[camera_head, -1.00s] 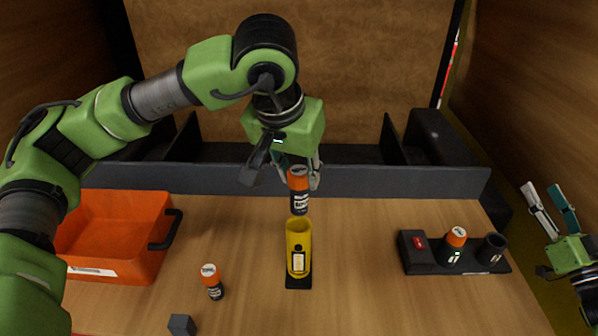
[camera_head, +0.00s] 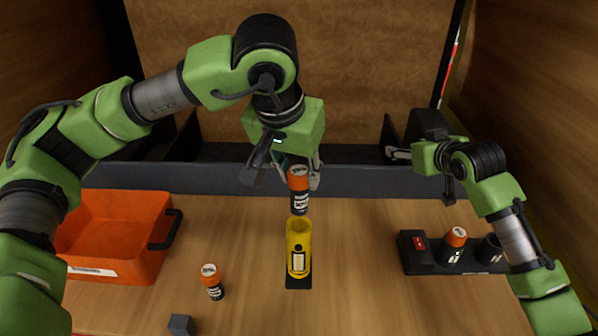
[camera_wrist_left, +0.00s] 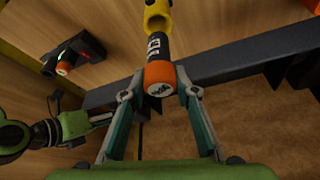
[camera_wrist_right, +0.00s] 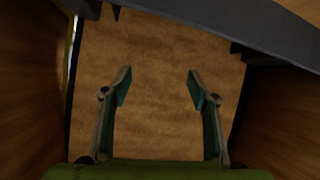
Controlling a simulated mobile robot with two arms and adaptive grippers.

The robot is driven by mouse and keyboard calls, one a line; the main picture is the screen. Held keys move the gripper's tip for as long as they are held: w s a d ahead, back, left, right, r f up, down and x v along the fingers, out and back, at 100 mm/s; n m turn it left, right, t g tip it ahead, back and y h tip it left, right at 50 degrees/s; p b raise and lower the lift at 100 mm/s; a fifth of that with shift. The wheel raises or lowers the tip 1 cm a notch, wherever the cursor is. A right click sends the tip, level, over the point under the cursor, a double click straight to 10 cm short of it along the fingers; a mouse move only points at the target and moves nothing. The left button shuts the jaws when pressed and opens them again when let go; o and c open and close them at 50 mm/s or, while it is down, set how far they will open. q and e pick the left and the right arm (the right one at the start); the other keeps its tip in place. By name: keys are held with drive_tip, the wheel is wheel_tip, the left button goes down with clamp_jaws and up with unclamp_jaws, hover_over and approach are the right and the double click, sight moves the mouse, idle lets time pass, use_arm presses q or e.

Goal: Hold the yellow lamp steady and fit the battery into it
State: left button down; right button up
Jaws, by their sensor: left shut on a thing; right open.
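The yellow lamp (camera_head: 299,250) stands upright on a small black base in the middle of the table, its round top open. My left gripper (camera_head: 297,176) is shut on a battery (camera_head: 299,200) with an orange cap and dark body, held upright just above the lamp's opening. In the left wrist view the battery's orange cap (camera_wrist_left: 160,78) sits between the fingertips, with the lamp (camera_wrist_left: 157,14) beyond it. My right gripper (camera_head: 392,153) is open and empty, above the back right of the table, away from the lamp. In the right wrist view its fingers (camera_wrist_right: 160,88) are apart.
Another orange-capped battery (camera_head: 212,281) stands on the table left of the lamp, near a grey cube (camera_head: 181,325). An orange crate (camera_head: 118,215) is at the left. A black charger (camera_head: 416,262) at the right holds a battery (camera_head: 456,238). A grey ledge (camera_head: 230,180) runs along the back.

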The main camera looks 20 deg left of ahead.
use_arm(q)
drive_tip(key=shift+a, duration=0.1)
use_arm(e)
drive_tip(key=s+a+f+n+g+y, duration=0.3)
drive_tip(key=s+a+f+n+g, duration=0.35)
drive_tip(key=s+f, duration=0.5)
drive_tip(key=n+g+y, duration=0.4)
drive_tip(key=n+g, duration=0.1)
approach(303, 264)
drive_tip(key=w+f, duration=0.2)
drive_tip(key=f, duration=0.1)
drive_tip(key=shift+w+a+f, duration=0.2)
drive_tip(key=shift+w+f, duration=0.1)
drive_tip(key=shift+w, duration=0.1)
drive_tip(key=shift+s+a+f+y, duration=0.1)
drive_tip(key=shift+s+a+y, duration=0.15)
drive_tip(key=shift+s, duration=0.2)
drive_tip(key=x, duration=0.9)
drive_tip(key=shift+w+a+f, duration=0.15)
drive_tip(key=shift+a+f, duration=0.05)
drive_tip(key=shift+a, duration=0.05)
drive_tip(key=c, duration=0.8)
drive_tip(key=shift+c, duration=0.2)
use_arm(q)
drive_tip(key=shift+f, duration=0.1)
